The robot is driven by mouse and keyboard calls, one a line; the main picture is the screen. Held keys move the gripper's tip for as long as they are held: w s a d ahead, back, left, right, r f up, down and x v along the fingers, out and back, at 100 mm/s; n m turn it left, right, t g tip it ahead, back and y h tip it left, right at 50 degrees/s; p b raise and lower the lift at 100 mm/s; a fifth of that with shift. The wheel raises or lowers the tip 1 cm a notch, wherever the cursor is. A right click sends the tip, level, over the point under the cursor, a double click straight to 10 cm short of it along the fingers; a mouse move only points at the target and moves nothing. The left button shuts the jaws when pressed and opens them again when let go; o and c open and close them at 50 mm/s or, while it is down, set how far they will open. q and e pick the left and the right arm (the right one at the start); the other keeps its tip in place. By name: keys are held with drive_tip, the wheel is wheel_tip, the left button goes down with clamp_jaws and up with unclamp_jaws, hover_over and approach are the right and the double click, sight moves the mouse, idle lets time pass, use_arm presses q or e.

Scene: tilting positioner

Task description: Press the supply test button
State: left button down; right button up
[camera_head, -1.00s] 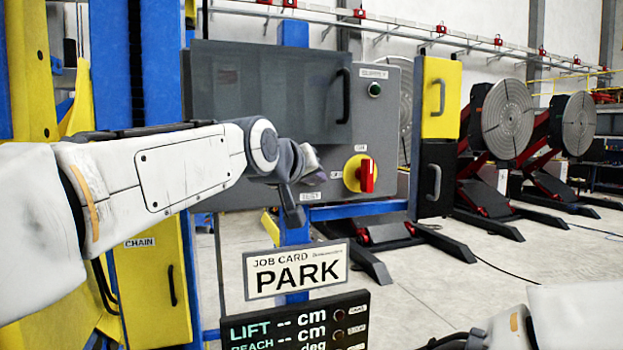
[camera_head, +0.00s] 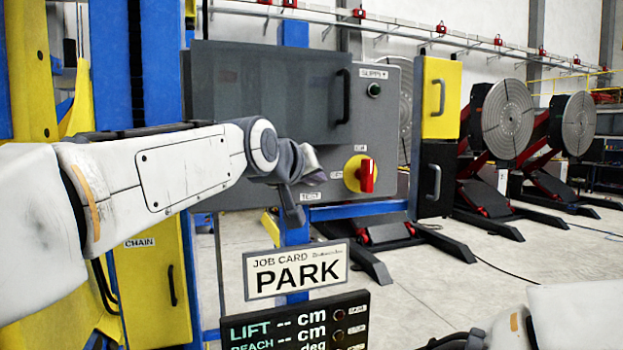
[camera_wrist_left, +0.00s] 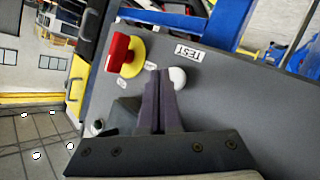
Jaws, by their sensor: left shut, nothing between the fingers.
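The grey control panel (camera_head: 385,130) stands ahead of my left arm. Its TEST label (camera_head: 311,196) shows just below my left gripper (camera_head: 312,165), which hides the button above it in the head view. In the left wrist view a round white button (camera_wrist_left: 178,78) sits beside the TEST label (camera_wrist_left: 188,52). My left gripper's fingers (camera_wrist_left: 160,74) are shut and empty, with their tips right beside the button and partly overlapping it. I cannot tell whether they touch it. My right gripper is out of view.
A red rotary switch on a yellow plate (camera_head: 366,174) is right of the gripper, with a dark button under the SUPPLY label (camera_head: 374,90) above. A dark glazed cover with a handle (camera_head: 265,95) juts from the panel. A PARK job card (camera_head: 296,269) stands below.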

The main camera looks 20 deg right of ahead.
use_arm(q)
drive_tip(key=shift+w, duration=0.4)
drive_tip(key=shift+w, duration=0.4)
idle(0.6)
drive_tip(key=shift+s, duration=0.85)
drive_tip(key=s+b, duration=0.2)
drive_tip(key=s, duration=0.3)
drive_tip(key=shift+d, duration=0.1)
idle(0.3)
idle(0.4)
